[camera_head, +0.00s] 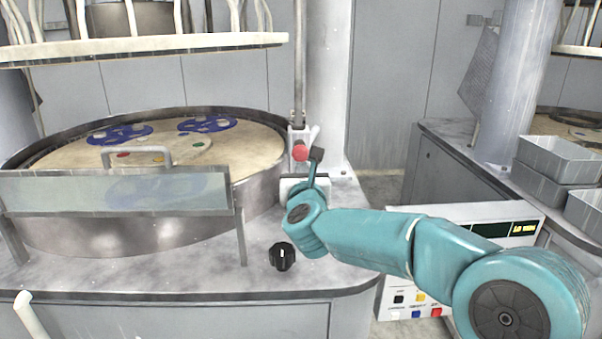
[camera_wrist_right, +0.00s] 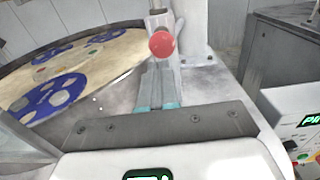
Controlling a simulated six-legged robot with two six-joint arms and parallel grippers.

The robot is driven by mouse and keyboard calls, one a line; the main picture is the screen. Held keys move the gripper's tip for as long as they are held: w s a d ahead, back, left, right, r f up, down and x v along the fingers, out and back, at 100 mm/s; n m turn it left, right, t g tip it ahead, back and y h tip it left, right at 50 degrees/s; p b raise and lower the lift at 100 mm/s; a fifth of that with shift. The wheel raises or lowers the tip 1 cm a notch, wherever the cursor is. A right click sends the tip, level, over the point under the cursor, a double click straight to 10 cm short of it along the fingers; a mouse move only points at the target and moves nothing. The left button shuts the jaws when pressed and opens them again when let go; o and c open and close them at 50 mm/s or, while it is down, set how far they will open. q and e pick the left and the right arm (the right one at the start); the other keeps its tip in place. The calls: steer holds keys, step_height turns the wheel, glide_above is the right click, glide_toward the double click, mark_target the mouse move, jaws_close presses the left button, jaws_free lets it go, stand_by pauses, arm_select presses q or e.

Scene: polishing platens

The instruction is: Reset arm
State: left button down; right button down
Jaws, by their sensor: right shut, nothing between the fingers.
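My right arm comes in from the right in the head view. Its right gripper (camera_head: 313,178) is shut and empty, pointing away over the machine's deck beside the round platen tub. In the right wrist view the teal fingers (camera_wrist_right: 158,104) lie close together. A red ball knob (camera_head: 300,152) stands just beyond the fingertips at the tub's right edge; it also shows in the wrist view (camera_wrist_right: 162,43). Whether the fingers touch the knob's mount cannot be told. My left gripper is not in view.
The round platen (camera_head: 255,145) bears blue perforated discs (camera_head: 207,124). A clear guard (camera_head: 115,192) stands in front of it. A black dial (camera_head: 282,256) is on the deck. A control box (camera_head: 500,222) is partly behind my arm. Grey bins (camera_head: 556,160) stand at the right.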

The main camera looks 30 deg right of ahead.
steer(key=b+v, duration=0.1)
steer(key=v, duration=0.6)
steer(key=shift+f+b, duration=0.3)
steer(key=shift+b, duration=0.05)
steer(key=shift+s+a, duration=0.1)
steer(key=shift+a, duration=0.05)
